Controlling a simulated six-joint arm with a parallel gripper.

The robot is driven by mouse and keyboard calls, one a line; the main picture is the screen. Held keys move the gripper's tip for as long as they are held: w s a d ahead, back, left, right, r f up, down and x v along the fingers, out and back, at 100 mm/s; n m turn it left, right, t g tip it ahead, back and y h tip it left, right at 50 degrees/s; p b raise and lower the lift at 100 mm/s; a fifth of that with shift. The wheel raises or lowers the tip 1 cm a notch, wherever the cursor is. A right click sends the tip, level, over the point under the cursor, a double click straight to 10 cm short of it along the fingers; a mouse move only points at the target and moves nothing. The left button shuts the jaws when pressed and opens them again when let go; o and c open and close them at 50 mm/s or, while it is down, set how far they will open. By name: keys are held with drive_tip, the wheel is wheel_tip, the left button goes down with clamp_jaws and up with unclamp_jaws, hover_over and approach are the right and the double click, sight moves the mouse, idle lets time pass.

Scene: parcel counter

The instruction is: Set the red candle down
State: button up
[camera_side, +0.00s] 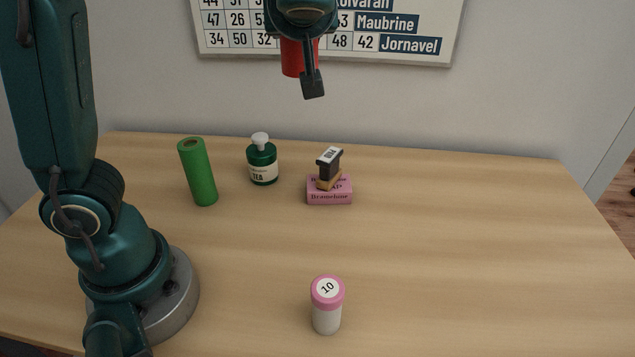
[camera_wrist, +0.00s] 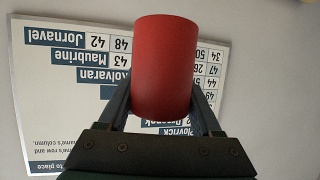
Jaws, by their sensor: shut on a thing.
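The red candle (camera_side: 291,58) is a plain red cylinder held high above the counter (camera_side: 450,240), in front of the wall. My gripper (camera_side: 306,75) is shut on it. In the side view a finger hides part of the candle, and its top is hidden behind my gripper. In the wrist view the candle (camera_wrist: 165,65) sits between the two fingers (camera_wrist: 165,105) and fills the upper middle of the picture. Nothing is under it close by.
A green cylinder (camera_side: 198,172), a green pump bottle (camera_side: 263,165) and a pink box (camera_side: 330,192) with a dark stamp (camera_side: 329,165) on it stand at the back. A pink-lidded jar (camera_side: 327,305) marked 10 stands in front. The right side is clear. A number chart (camera_side: 410,40) hangs behind.

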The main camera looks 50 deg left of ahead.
drive_tip(key=s+a+f+n+g+y, duration=0.1)
drive_tip(key=s+a+f+n+g, duration=0.15)
drive_tip(key=a+n+g, duration=0.3)
drive_tip(key=s+a+f+n+g, duration=0.1)
drive_tip(key=a+f+n+g, duration=0.35)
drive_tip(key=a+g, duration=0.25)
drive_tip(key=shift+s+a+f+n+g+h, duration=1)
drive_tip(key=shift+s+a+f+n, duration=0.55)
drive_tip(key=shift+f, duration=1.3)
drive_tip(key=shift+s+a+f+n+g+h, duration=1)
drive_tip(key=shift+s+a+f, duration=0.8)
drive_tip(key=shift+f, duration=1)
drive_tip(key=shift+s+a+f+n+g+h, duration=0.7)
drive_tip(key=shift+s+a+f+n+g, duration=0.7)
drive_tip(key=shift+f, duration=1.45)
drive_tip(key=shift+s+a+f+t, duration=0.15)
drive_tip(key=shift+s+f+t, duration=0.15)
drive_tip(key=shift+f, duration=0.35)
drive_tip(key=o, duration=1.6)
